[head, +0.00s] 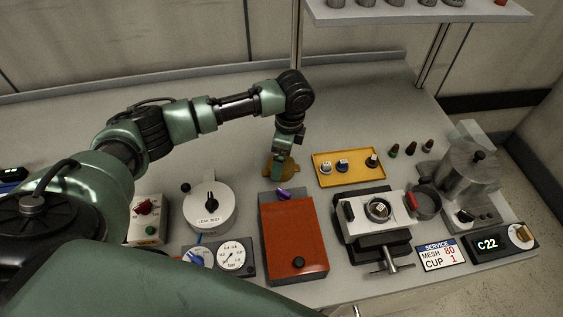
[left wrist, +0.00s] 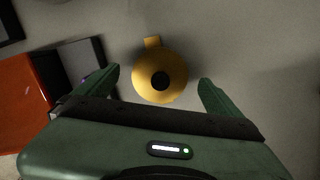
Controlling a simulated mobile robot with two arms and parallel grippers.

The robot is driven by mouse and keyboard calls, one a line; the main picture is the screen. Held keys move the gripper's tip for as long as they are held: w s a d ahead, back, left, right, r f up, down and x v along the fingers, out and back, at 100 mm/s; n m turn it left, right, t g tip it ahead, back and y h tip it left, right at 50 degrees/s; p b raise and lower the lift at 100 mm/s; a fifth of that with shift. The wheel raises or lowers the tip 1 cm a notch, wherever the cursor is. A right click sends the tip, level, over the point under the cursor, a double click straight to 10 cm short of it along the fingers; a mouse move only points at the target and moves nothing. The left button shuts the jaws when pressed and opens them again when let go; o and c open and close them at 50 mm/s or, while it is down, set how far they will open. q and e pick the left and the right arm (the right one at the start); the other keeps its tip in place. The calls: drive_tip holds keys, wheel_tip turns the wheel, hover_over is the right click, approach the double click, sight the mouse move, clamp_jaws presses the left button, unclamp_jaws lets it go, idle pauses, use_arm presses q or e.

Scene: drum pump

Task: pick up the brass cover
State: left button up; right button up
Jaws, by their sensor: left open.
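The brass cover (left wrist: 152,91) is a round golden disc with a dark knob at its centre and a small tab on its far side. It lies on the grey bench. In the left wrist view my left gripper (left wrist: 160,88) is open, with one finger on each side of the cover and gaps between them and it. In the head view the gripper (head: 279,172) points down over the cover (head: 292,167) and hides part of it. My right gripper is not in view.
An orange-red box (head: 295,232) stands just in front of the cover. A yellow tray (head: 349,168) with small parts lies to the right. The white leak-test unit (head: 208,205) is to the left. The bench (head: 215,93) behind is clear.

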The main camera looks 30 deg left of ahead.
use_arm(q)
drive_tip(key=shift+a+f, duration=0.1)
drive_tip(key=shift+f, duration=0.55)
drive_tip(key=c, duration=1.7)
drive_tip(key=shift+r, duration=0.1)
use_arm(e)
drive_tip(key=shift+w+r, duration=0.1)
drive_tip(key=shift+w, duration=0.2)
